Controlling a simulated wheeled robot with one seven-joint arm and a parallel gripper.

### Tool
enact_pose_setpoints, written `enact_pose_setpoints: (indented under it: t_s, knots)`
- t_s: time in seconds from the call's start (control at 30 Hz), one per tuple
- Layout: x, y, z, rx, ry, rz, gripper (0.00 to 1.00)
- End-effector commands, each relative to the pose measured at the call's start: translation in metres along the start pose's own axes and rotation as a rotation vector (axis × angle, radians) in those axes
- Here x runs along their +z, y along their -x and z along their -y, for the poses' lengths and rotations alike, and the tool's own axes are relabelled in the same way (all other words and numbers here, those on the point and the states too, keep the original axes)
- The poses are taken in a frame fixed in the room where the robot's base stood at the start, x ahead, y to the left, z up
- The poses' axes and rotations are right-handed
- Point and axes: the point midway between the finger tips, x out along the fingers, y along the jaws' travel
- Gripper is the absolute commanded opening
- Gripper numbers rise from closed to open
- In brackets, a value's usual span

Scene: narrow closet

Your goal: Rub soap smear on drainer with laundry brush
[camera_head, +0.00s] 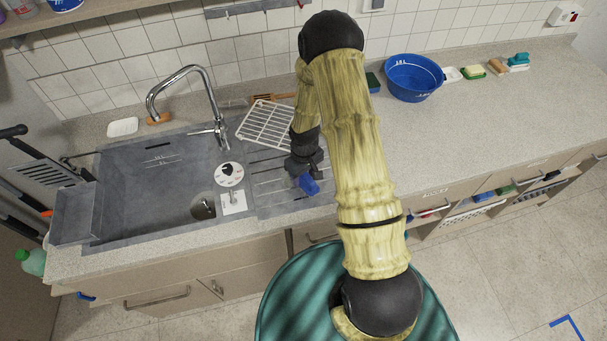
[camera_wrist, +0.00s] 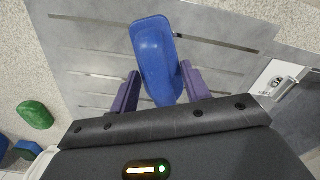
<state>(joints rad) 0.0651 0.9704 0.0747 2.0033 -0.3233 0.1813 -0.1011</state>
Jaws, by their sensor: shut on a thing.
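My gripper (camera_head: 306,165) is shut on a blue laundry brush (camera_head: 309,184), low over the right part of the sink unit. In the wrist view, the brush (camera_wrist: 155,55) sits between the two purple fingers of my gripper (camera_wrist: 161,82), its rounded back facing the camera. The grey grooved drainer (camera_head: 265,185) lies below it; its slots also show in the wrist view (camera_wrist: 90,60). I cannot tell whether the bristles touch the drainer. No soap smear can be made out; the brush and my arm hide part of the surface.
The sink basin (camera_head: 140,190) and tap (camera_head: 185,75) are left of the drainer. A white wire rack (camera_head: 265,122) lies behind it. A blue tub (camera_head: 412,80) stands on the counter at the right, with several small cleaning items beyond. The counter front right of my arm is clear.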

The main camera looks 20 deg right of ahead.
Motion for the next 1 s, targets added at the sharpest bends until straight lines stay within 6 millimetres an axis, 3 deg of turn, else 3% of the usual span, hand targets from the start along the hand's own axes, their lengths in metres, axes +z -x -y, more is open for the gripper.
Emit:
enact_pose_setpoints:
  t_s: [1.0]
  knots:
    - [0.000, -0.017, 0.000, 0.000, 0.000, 0.000, 0.29]
